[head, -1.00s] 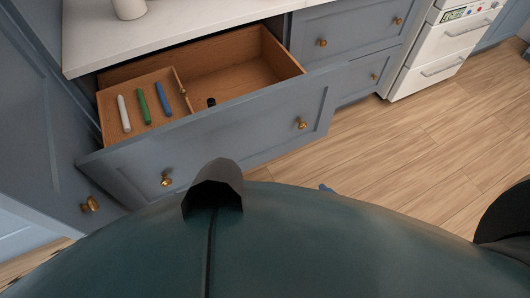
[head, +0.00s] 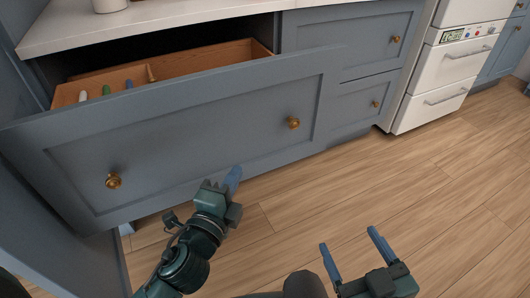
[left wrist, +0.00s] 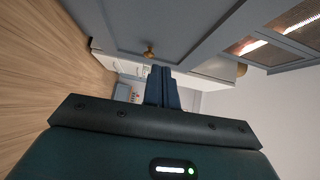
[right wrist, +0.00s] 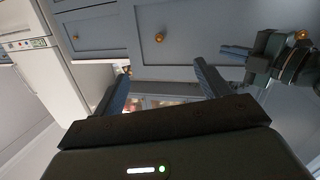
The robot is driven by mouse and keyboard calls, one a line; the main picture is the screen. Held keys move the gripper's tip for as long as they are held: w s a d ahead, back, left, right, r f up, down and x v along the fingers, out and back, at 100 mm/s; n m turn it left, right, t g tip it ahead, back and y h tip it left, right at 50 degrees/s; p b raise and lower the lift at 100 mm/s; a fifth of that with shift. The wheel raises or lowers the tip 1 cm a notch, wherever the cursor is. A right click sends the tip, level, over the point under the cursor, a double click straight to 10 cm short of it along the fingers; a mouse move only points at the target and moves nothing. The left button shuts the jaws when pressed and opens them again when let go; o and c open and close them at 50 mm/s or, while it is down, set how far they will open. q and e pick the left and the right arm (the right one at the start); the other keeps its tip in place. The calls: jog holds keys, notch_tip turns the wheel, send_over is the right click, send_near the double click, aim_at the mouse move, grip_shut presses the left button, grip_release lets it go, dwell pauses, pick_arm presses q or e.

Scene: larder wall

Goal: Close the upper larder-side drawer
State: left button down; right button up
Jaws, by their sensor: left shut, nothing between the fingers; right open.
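The upper larder-side drawer (head: 200,140) stands open in the head view, with a blue-grey front and two brass knobs, the left one (head: 113,180) and the right one (head: 294,123). Its wooden inside (head: 205,67) shows behind the front, with the tops of a white, a green and a blue stick at the left. My left gripper (head: 233,178) is shut and empty, in front of the drawer's lower part; I cannot tell whether it touches. Its fingers show in the left wrist view (left wrist: 163,85). My right gripper (head: 350,250) is open and empty over the floor, apart from the drawer.
A white worktop (head: 170,22) runs above the drawer. Closed blue-grey drawers (head: 350,40) stand to the right, then a white oven (head: 440,80). The wooden floor (head: 420,190) at the right is clear.

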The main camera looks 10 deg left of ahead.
pick_arm(q)
jog(key=b, duration=0.1)
send_near(251, 125)
jog(key=w+d, duration=0.2)
jog(key=w, duration=0.3)
jog(key=shift+w+a+f, duration=0.15)
jog(key=shift+w+a, duration=0.25)
pick_arm(e)
jog(key=shift+a+n+t+y, duration=0.3)
jog(key=shift+t+y, duration=0.2)
jog(key=shift+t, duration=0.1)
